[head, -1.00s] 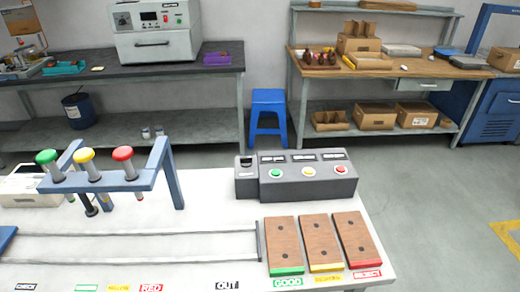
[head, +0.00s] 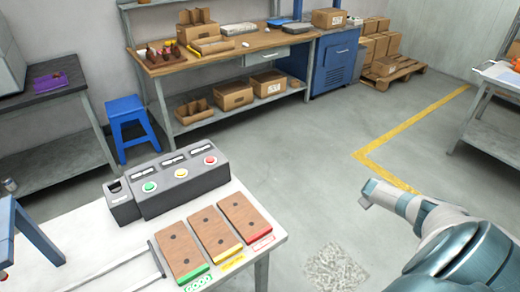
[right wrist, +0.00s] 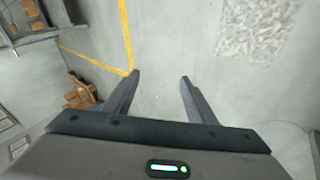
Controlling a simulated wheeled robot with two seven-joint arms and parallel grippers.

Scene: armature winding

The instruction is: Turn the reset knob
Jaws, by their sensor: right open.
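A dark grey control box (head: 185,192) stands on the white table (head: 110,243) in the head view. It has a green button (head: 149,187), a yellow button (head: 181,174) and a red button (head: 210,160), each with a label behind it. A smaller dark unit (head: 121,203) adjoins its left end. I cannot make out which part is the reset knob. My right gripper (head: 368,197) is off the table to the right, apart from the box. In the right wrist view its two fingers (right wrist: 160,82) are apart, with only floor between them. My left gripper is out of view.
Three brown wooden blocks (head: 215,230) with green, yellow and red ends lie before the box. A blue stool (head: 130,125) and a wooden workbench (head: 225,52) stand behind. A blue frame (head: 35,237) is at the left edge. Open floor lies right of the table.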

